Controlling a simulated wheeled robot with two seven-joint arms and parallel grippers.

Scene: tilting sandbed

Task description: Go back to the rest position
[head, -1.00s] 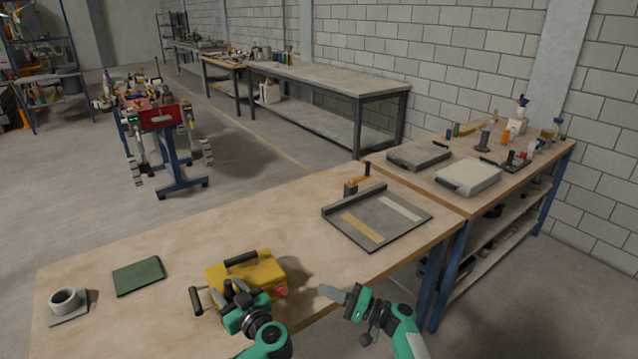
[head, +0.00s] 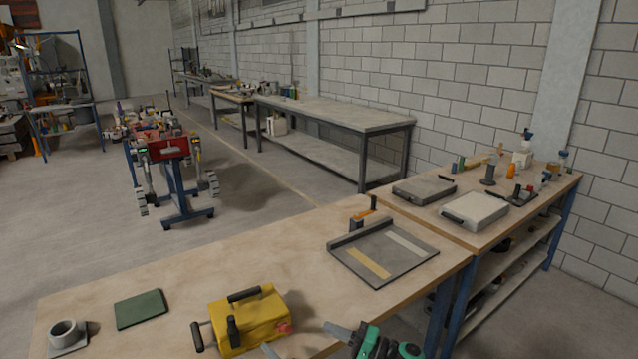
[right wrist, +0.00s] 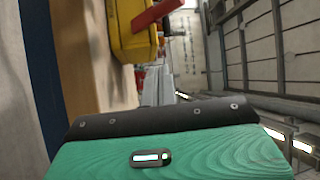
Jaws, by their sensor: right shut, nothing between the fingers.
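My right gripper (head: 328,327) shows at the bottom of the head view, to the right of the yellow box and apart from it. Its grey fingers are shut with nothing between them, and its green and black wrist runs off the lower edge. A small grey tip (head: 270,350), perhaps of my left gripper, shows at the bottom edge; the rest is out of frame. The yellow box (head: 262,312), with black handles and a red knob, stands on the wooden table (head: 230,262). The right wrist view also shows the yellow box (right wrist: 128,32), above my green gripper housing.
A grey tray (head: 345,265) with a raised edge lies at the table's right end. A second bench (head: 425,209) with tools adjoins at right. The table's middle is clear.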

